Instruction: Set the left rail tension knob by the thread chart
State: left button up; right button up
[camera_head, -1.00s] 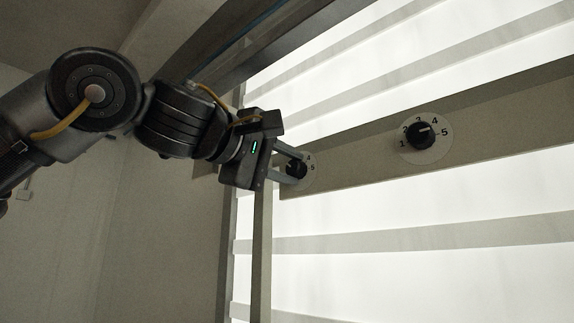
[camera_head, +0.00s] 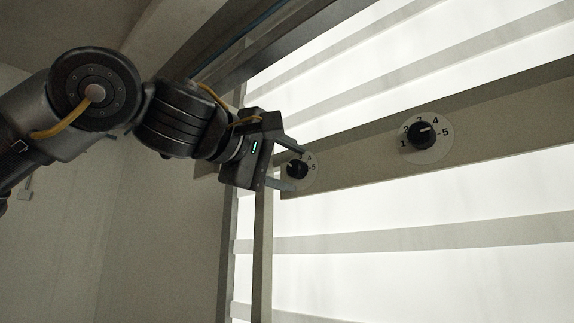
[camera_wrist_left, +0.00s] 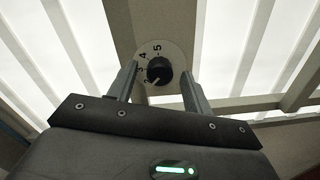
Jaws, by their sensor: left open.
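The left rail tension knob (camera_head: 297,169) is a black knob on a pale numbered dial on the beige rail. In the head view the 4 and 5 show, and the rest of its dial is partly hidden by my gripper. My left gripper (camera_head: 286,165) is open, its fingers above and below the knob and apart from it. In the left wrist view the knob (camera_wrist_left: 159,70) sits between the spread fingertips (camera_wrist_left: 160,78). Its white mark points to the lower left, near the 2; the exact setting is hard to tell. No thread chart shows.
A second black knob (camera_head: 421,135) with a dial numbered 1 to 5 sits farther right on the same rail (camera_head: 362,161); its mark points between 4 and 5. Bright slatted panels lie behind. A thin upright post (camera_head: 262,245) stands below my gripper.

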pick_arm(q)
jog(key=shift+s+a, duration=0.15)
jog(key=shift+s, duration=0.1)
jog(key=b+v, duration=0.4)
jog(key=v, duration=0.6)
jog(key=shift+s, duration=0.1)
